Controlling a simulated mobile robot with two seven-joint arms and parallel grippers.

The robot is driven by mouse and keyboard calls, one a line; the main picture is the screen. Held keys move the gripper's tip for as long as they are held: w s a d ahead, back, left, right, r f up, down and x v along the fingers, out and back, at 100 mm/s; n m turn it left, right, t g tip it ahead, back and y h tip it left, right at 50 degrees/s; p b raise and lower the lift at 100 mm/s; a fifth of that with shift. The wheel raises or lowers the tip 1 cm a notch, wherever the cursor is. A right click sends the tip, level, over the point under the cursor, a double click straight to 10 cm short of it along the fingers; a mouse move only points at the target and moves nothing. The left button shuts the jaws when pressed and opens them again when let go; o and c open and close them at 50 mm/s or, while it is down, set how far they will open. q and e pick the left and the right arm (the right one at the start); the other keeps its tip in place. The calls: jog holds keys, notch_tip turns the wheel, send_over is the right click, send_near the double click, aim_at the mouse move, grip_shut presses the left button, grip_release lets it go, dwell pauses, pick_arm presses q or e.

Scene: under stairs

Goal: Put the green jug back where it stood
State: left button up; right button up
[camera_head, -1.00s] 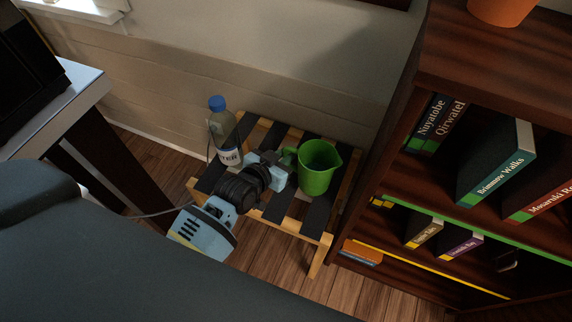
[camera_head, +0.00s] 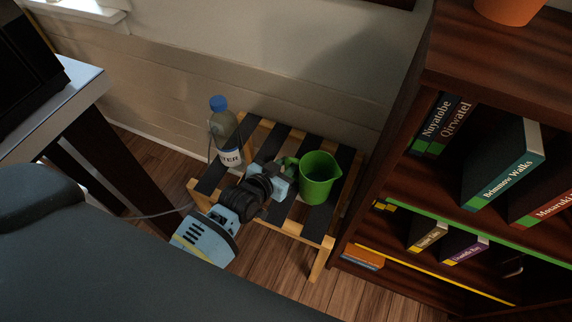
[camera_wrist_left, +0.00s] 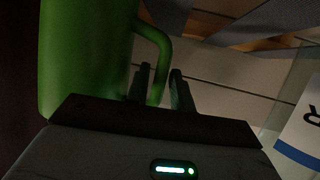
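The green jug (camera_head: 318,180) is on the right part of a slatted wooden stand (camera_head: 293,227), upright or nearly so. I cannot tell whether its base touches the slats. My left gripper (camera_head: 288,178) is at the jug's left side, at its handle. In the left wrist view the jug (camera_wrist_left: 85,55) fills the upper left, and its handle passes between the two fingers of my left gripper (camera_wrist_left: 160,85), which look shut on it. The jug's base is hidden there. My right gripper is not in view.
A clear bottle with a blue cap (camera_head: 223,130) stands on the stand's left part, close to my left arm. A dark bookcase (camera_head: 400,140) rises just right of the stand. A wall is behind, and a table (camera_head: 75,85) is at left.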

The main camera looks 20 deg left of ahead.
pick_arm(q)
jog(key=shift+o, duration=0.9)
jog(key=shift+r, duration=0.2)
jog(key=p+v, duration=0.2)
jog(key=v, duration=1)
